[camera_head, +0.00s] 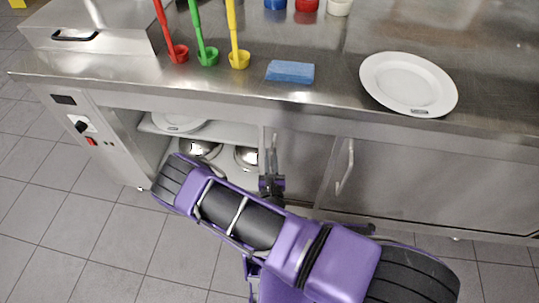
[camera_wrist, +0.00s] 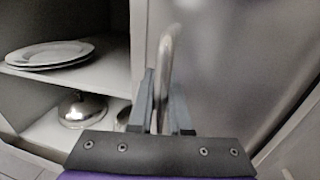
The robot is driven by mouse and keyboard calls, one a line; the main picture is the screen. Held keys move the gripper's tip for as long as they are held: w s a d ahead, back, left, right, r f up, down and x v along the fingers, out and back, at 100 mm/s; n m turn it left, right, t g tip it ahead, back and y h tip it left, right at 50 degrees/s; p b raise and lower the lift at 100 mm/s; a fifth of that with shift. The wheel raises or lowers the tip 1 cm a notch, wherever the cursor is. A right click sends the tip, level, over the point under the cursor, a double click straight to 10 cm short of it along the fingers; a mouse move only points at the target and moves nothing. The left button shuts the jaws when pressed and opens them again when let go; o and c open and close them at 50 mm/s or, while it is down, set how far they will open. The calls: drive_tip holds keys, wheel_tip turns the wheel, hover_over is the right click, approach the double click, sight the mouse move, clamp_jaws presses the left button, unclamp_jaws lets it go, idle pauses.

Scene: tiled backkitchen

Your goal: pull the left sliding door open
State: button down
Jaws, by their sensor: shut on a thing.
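The left sliding door (camera_head: 302,160) is a steel panel under the counter. It stands partly open, with the compartment to its left exposed. Its upright bar handle (camera_head: 273,146) is near its left edge; in the wrist view the handle (camera_wrist: 169,50) rises between my fingers. My gripper (camera_head: 270,180) is shut on this handle, with one finger on each side in the wrist view (camera_wrist: 161,95). The lower part of the handle is hidden by my gripper.
The right door (camera_head: 430,185) has its own handle (camera_head: 345,168). Inside the open compartment, plates (camera_head: 178,122) lie on a shelf above steel domes (camera_head: 247,157). A plate (camera_head: 408,83), a blue sponge (camera_head: 290,72) and coloured ladles (camera_head: 207,55) are on the counter.

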drive_tip(key=shift+s+f, duration=0.1)
drive_tip(key=c, duration=0.9)
unclamp_jaws()
drive_tip(key=s, duration=0.5)
drive_tip(key=s+d, duration=0.1)
drive_tip(key=s, duration=0.5)
drive_tip(key=s+d+p, duration=0.1)
drive_tip(key=s, duration=0.5)
drive_tip(key=shift+s, duration=0.1)
